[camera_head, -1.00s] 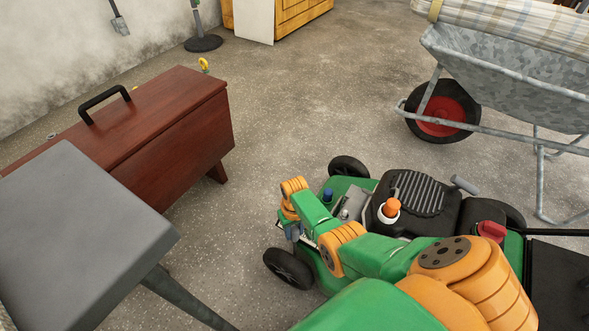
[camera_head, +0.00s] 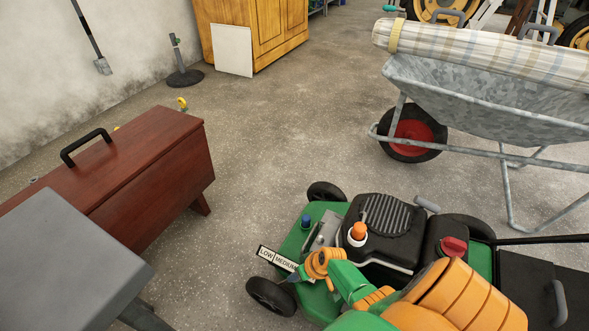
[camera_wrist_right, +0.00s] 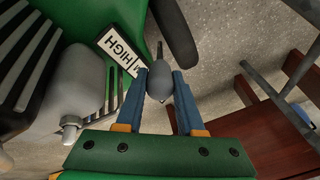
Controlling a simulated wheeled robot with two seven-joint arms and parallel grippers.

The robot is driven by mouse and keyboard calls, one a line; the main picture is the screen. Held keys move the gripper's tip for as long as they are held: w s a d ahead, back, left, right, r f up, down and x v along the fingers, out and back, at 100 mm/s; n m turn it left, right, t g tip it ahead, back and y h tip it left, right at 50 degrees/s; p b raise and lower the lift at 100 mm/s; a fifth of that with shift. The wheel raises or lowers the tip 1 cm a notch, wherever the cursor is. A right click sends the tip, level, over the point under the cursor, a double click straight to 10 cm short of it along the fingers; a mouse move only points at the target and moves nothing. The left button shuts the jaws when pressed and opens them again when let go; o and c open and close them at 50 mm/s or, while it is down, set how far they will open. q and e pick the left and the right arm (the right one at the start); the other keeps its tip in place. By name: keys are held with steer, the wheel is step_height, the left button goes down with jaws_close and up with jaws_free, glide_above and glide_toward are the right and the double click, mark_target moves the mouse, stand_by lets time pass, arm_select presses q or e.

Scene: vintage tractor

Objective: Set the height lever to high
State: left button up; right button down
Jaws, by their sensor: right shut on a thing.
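The green mower (camera_head: 290,243) stands at the lower middle in the head view. Its white height plate (camera_head: 277,258) shows LOW and MEDIUM; my right arm covers the rest. The wrist view shows HIGH on the plate (camera_wrist_right: 122,49). The height lever's grey knob (camera_wrist_right: 160,84) is between the blue fingers of my right gripper (camera_wrist_right: 161,74), which is shut on it. The lever's exact setting cannot be told. In the head view my right gripper (camera_head: 294,277) is at the mower's front side, and the lever is hidden. My left gripper is not in view.
A red-brown wooden chest (camera_head: 150,165) and a dark grey flat surface (camera_head: 60,270) stand at left. A metal wheelbarrow (camera_head: 480,100) stands behind the mower at right. Bare concrete floor (camera_head: 270,120) lies between chest and wheelbarrow.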

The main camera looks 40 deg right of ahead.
steer(key=shift+s+f, duration=0.15)
steer(key=shift+s, duration=0.1)
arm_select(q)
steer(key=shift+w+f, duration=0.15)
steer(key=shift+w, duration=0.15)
arm_select(e)
steer(key=c, duration=0.5)
jaws_free()
steer(key=shift+d, duration=0.1)
steer(key=p+v, duration=0.2)
steer(key=shift+r, duration=0.4)
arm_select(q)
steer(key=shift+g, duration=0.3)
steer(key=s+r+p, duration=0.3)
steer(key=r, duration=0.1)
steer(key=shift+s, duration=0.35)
arm_select(e)
steer(key=v, duration=0.4)
steer(key=shift+s+d+r, duration=0.1)
steer(key=shift+s+d, duration=0.05)
steer(key=shift+s, duration=0.2)
